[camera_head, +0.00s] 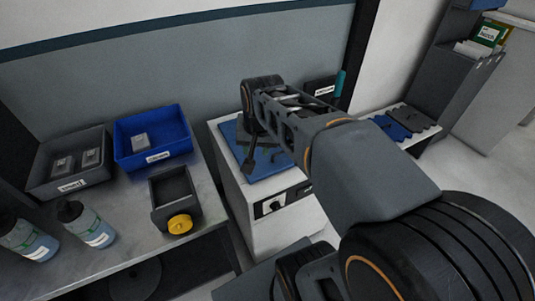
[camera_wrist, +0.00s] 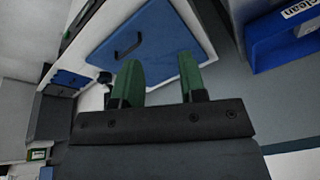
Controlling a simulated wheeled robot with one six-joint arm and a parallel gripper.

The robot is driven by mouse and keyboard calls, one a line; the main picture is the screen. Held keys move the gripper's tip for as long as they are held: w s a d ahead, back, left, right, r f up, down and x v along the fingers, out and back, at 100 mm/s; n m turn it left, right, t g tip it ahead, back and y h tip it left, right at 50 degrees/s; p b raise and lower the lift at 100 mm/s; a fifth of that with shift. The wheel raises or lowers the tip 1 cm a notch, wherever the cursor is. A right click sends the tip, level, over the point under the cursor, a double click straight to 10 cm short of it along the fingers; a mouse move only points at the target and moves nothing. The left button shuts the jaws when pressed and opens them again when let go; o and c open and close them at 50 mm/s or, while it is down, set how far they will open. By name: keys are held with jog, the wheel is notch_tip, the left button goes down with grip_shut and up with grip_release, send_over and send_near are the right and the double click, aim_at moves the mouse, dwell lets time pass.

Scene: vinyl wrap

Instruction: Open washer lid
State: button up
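The washer (camera_head: 247,207) is a white box with a dark control panel and knob on its front. Its blue lid (camera_head: 233,148) lies flat on top and looks closed. In the wrist view the blue lid (camera_wrist: 165,30) has a dark bar handle (camera_wrist: 129,47) near its left side. My gripper (camera_wrist: 158,62) has two green fingers, spread apart with nothing between them. The fingers point toward the lid and appear apart from the handle. In the head view my arm and wrist cover part of the lid, and the fingertips are hard to make out.
Left of the washer, a bench (camera_head: 133,226) holds a grey bin (camera_head: 80,182), a blue bin (camera_head: 165,149), a dark box with a yellow knob (camera_head: 180,223) and two bottles. A wall stands behind. A rack with blue trays (camera_head: 412,121) is at right.

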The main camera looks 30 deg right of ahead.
jog(key=w+d+f+m+b, duration=0.4)
jog(key=w+d+m+b, duration=0.1)
jog(key=w+d+m, duration=0.15)
jog(key=m+g+b, duration=0.1)
jog(key=m+b, duration=0.3)
jog(key=m, duration=0.2)
send_near(281, 153)
jog(key=f+b, duration=0.1)
jog(key=f, duration=0.1)
jog(key=w+f+b, duration=0.1)
jog(key=f, duration=0.1)
jog(key=f+b, duration=0.1)
jog(key=f, duration=0.1)
jog(key=shift+w+f, duration=0.25)
jog(key=shift+w, duration=0.1)
jog(key=shift+w+f, duration=0.15)
jog(key=shift+f, duration=0.6)
grip_shut()
